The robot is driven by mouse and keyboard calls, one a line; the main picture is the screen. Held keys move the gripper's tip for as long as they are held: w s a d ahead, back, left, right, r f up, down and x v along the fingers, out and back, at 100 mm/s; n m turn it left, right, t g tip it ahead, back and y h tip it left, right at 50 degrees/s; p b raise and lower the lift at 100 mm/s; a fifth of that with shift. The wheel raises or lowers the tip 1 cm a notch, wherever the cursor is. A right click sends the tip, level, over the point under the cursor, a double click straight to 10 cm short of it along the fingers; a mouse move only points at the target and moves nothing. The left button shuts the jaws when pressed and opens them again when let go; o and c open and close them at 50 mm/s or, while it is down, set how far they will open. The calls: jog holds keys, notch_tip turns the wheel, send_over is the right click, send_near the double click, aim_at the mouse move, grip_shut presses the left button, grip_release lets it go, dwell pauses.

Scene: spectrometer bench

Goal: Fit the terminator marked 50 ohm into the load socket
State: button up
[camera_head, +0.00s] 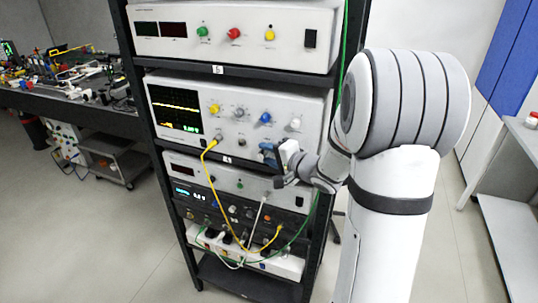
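My gripper (272,158) is in front of the rack, close to the lower right part of the panel of the instrument with the lit screen. It has blue and dark parts at its end. At this size I cannot tell whether its fingers are open or shut, or whether they hold anything. I cannot make out a terminator marked 50 ohm. No load socket label is readable. A small round connector (242,141) shows on the panel to the left of my gripper, but I cannot tell what it is.
The dark rack (158,155) holds several instruments. A yellow cable (207,165) hangs from the screen instrument (184,93); a white cable (257,215) and green cables hang lower. A cluttered bench (70,122) stands left. Floor (110,255) left of the rack is clear.

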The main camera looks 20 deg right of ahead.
jog(key=shift+o, duration=0.9)
jog(key=v, duration=0.7)
jog(key=shift+s+d+b, duration=0.2)
jog(key=shift+s+b, duration=0.15)
jog(key=shift+b, duration=0.1)
